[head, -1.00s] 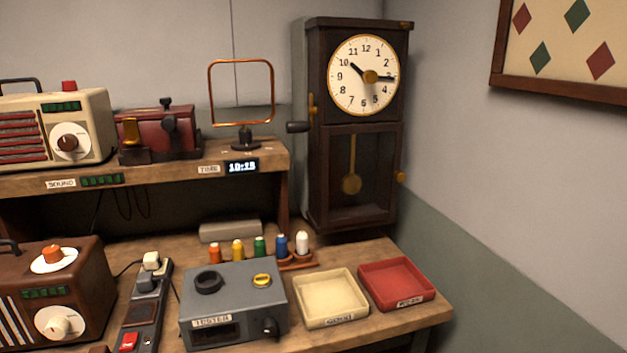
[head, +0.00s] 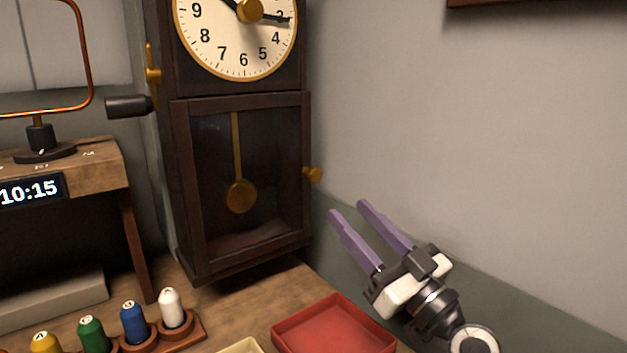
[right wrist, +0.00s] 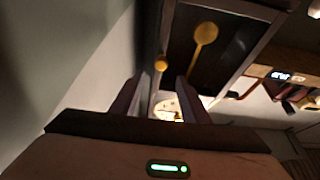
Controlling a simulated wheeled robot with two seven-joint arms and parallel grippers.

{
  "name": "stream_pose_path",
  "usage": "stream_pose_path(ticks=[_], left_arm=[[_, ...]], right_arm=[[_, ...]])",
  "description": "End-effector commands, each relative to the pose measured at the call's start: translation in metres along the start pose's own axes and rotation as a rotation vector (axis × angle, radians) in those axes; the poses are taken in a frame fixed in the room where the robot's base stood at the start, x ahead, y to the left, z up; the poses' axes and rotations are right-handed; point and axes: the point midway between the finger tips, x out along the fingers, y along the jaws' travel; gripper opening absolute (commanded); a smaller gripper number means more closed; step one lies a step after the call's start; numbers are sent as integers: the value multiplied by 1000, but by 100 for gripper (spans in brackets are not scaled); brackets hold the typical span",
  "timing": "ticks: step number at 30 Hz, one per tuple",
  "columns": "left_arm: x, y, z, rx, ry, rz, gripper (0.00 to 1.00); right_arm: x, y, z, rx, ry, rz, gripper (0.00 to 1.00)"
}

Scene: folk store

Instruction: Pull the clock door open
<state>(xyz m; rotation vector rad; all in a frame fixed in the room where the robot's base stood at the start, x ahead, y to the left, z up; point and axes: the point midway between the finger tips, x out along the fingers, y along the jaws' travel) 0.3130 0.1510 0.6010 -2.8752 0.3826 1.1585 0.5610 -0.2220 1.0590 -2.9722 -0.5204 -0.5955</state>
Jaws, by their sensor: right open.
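The tall dark wooden clock (head: 238,185) stands against the wall in the head view, its lower glass door (head: 270,165) shut with a brass pendulum (head: 240,195) behind it. A small brass knob (head: 313,175) sits on the door's right edge. My right gripper (head: 350,209) has its two purple fingers apart, empty, to the lower right of the knob and pointing up toward it. In the right wrist view the knob (right wrist: 161,63) lies beyond the fingers (right wrist: 157,92), apart from them. My left gripper is not in view.
A red tray (head: 335,330) lies on the bench below the clock. A rack of several thread spools (head: 132,322) is at the lower left. A dark handle (head: 128,106) juts from the clock's left side. The grey wall is close on the right.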

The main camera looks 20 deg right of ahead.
Motion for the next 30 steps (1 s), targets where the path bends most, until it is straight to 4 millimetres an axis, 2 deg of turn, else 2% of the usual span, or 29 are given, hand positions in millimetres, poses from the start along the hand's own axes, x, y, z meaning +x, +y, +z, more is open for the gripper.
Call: stream_pose_path(ticks=[7,15,21,28,30], left_arm=[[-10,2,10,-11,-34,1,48],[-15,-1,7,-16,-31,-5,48],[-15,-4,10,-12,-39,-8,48],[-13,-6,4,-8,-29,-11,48],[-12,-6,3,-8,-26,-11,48]], right_arm=[[45,-1,-3,7,1,0,42],[86,-1,0,5,-2,-1,42],[96,-1,2,2,-4,-1,42],[97,-1,2,3,-4,-1,42],[96,-1,2,3,-4,-1,31]])
